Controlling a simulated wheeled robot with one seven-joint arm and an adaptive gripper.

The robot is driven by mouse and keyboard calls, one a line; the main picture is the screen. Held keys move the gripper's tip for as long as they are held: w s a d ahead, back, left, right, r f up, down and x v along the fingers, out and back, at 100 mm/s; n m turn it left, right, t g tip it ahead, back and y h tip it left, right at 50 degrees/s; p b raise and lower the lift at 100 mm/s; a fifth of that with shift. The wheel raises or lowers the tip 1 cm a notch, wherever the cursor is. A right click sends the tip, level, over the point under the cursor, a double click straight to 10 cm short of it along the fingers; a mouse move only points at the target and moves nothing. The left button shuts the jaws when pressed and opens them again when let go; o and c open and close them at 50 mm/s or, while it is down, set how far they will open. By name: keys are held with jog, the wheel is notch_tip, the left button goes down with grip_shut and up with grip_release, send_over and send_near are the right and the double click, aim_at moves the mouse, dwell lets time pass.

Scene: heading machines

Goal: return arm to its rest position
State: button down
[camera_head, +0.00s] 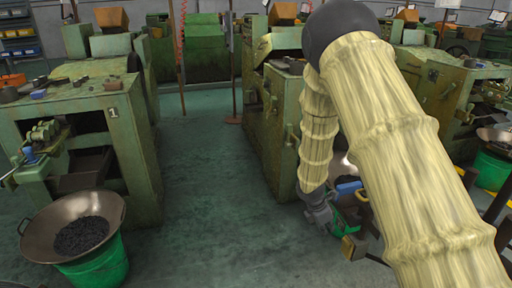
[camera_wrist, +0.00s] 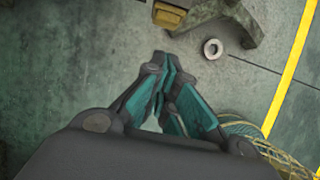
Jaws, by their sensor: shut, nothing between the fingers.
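My arm reaches down across the right half of the head view, its links in pale yellow, ribbed covers with a dark joint at the top. My gripper (camera_head: 322,218) hangs low at the end of it, pointing down beside the front of the middle green machine (camera_head: 275,130). In the wrist view my gripper (camera_wrist: 168,72) shows teal finger pads drawn together at the tips, with nothing held between them. Below the tips is grey-green floor. Part of the middle machine is hidden behind my arm.
A numbered green machine (camera_head: 75,120) stands at left, with a pan of dark pieces (camera_head: 72,225) on a green bucket (camera_head: 98,268). Another machine (camera_head: 445,85) stands at right. The aisle floor (camera_head: 205,170) is clear. A small ring (camera_wrist: 213,49) lies near a yellow floor line (camera_wrist: 293,65).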

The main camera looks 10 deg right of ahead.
jog(key=s+a+f+m+y+p, duration=0.1)
jog(key=s+a+f+m+p, duration=0.1)
jog(key=s+a+f+m, duration=0.3)
jog(key=s+a+f+g+y+p, duration=0.1)
jog(key=s+a+f+y+p, duration=0.1)
jog(key=s, duration=0.5)
jog(key=s+a+f+m+y+p, duration=0.1)
jog(key=s+a+f+m+p, duration=0.1)
jog(key=s+a+f+m, duration=0.3)
jog(key=s+a+r+m+p, duration=0.1)
jog(key=s+m, duration=0.3)
jog(key=s, duration=0.7)
jog(key=s+a+r+m+p, duration=0.2)
jog(key=s+m+p, duration=0.2)
jog(key=s, duration=0.7)
jog(key=shift+a+r+m+t+y, duration=0.15)
jog(key=shift+a+m+t+y, duration=0.2)
jog(key=shift+m, duration=0.25)
